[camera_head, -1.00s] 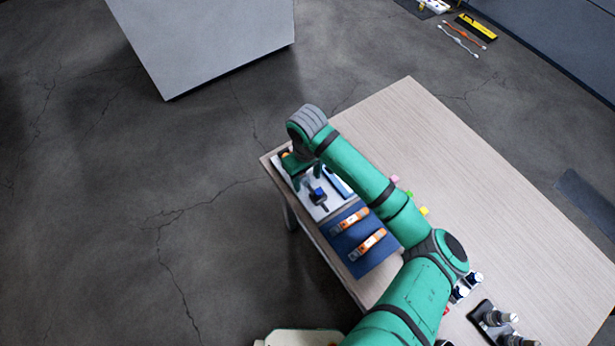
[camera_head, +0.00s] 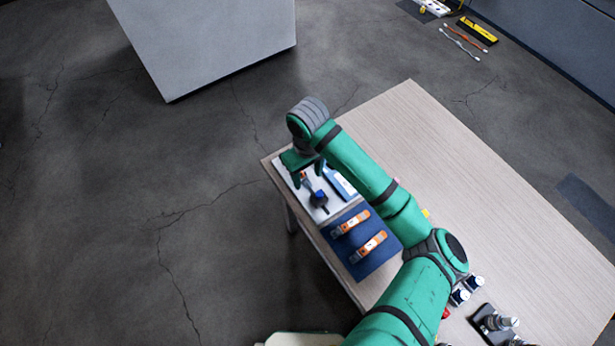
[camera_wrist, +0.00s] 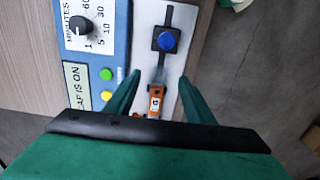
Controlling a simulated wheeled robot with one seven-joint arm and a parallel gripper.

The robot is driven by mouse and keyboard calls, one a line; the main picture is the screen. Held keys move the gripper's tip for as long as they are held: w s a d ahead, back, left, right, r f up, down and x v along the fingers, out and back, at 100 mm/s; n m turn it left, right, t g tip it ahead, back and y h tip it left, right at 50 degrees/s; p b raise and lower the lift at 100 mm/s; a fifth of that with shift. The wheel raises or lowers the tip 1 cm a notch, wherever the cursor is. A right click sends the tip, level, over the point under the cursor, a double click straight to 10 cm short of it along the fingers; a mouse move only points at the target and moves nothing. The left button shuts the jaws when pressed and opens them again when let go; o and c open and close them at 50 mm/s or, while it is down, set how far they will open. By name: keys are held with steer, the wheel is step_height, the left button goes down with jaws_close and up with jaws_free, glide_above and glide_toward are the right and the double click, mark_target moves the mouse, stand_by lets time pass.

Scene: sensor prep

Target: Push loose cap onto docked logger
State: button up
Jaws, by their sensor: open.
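An orange logger (camera_wrist: 155,101) with a white label lies on a light board (camera_wrist: 190,12), end-on to my gripper in the wrist view. A grey, partly see-through piece at its far end (camera_wrist: 158,78) may be the cap; I cannot tell how far it sits on. My gripper (camera_wrist: 159,77) is open, one finger on each side of the logger, with gaps visible; its palm hides the logger's near end. Beyond stands a blue round button on a dark block (camera_wrist: 167,40). In the head view my gripper (camera_head: 309,178) is over the board at the table's left corner.
A blue panel (camera_wrist: 119,62) with a minutes knob, a label ending "IS ON" and green and yellow buttons lies left of the board. Two orange-and-white loggers (camera_head: 352,222) rest on a blue mat (camera_head: 378,262). The table's left edge is close; its far right (camera_head: 500,190) is bare.

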mark_target(307, 183)
steer(key=shift+w+r, duration=0.1)
steer(key=shift+r, duration=1.75)
steer(key=shift+a, duration=0.15)
